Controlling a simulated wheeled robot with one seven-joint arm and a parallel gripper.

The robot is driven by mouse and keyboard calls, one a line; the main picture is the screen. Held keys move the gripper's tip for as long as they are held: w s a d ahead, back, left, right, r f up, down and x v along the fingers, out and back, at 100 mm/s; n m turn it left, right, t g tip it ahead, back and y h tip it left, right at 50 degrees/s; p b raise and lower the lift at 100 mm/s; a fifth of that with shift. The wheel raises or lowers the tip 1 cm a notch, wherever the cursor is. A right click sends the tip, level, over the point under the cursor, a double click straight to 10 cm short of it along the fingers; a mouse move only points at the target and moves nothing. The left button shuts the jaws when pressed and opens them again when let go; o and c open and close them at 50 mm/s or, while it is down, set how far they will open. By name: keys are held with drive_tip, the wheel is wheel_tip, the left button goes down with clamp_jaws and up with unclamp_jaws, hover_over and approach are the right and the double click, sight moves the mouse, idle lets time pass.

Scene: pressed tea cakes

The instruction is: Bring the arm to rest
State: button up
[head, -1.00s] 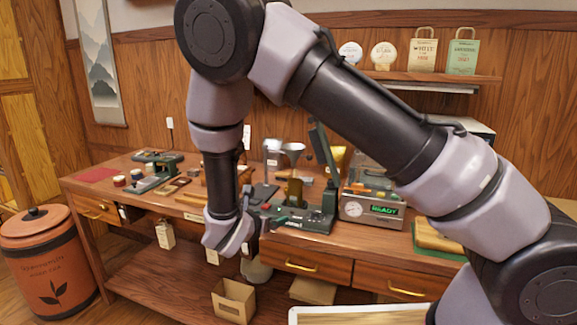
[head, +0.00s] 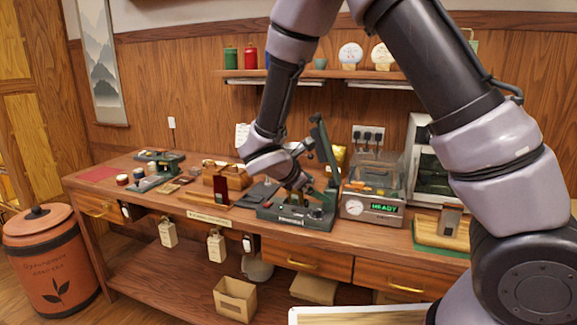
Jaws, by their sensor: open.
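My arm reaches in from the right of the head view and bends down over the wooden workbench (head: 150,197). My gripper (head: 303,187) is open and hangs above the green press-like device (head: 298,216) with a raised lever. It overlaps that device in the picture, and I cannot tell whether it touches. I see nothing held in it, though the fingertips are small and partly hidden.
A machine reading READY (head: 372,208) stands right of the device, with a green board (head: 440,236) farther right. A wooden box (head: 228,177) and small tools stand left. A shelf (head: 310,74) hangs behind. An orange bin (head: 50,262) stands left on the floor.

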drive_tip(key=s+d+r+m+g+y, duration=0.2)
drive_tip(key=s+d+r+m, duration=0.2)
drive_tip(key=d+r+m, duration=0.25)
drive_tip(key=s+d+r+m+g+y, duration=0.2)
drive_tip(key=s+d+r+m+g, duration=0.15)
drive_tip(key=d+r+m, duration=0.35)
drive_tip(key=s+d+r+m+t+y, duration=0.4)
drive_tip(key=s+r+m+t+y, duration=0.1)
drive_tip(key=s+r+m, duration=0.6)
drive_tip(key=shift+d+m, duration=0.15)
drive_tip(key=shift+m, duration=0.7)
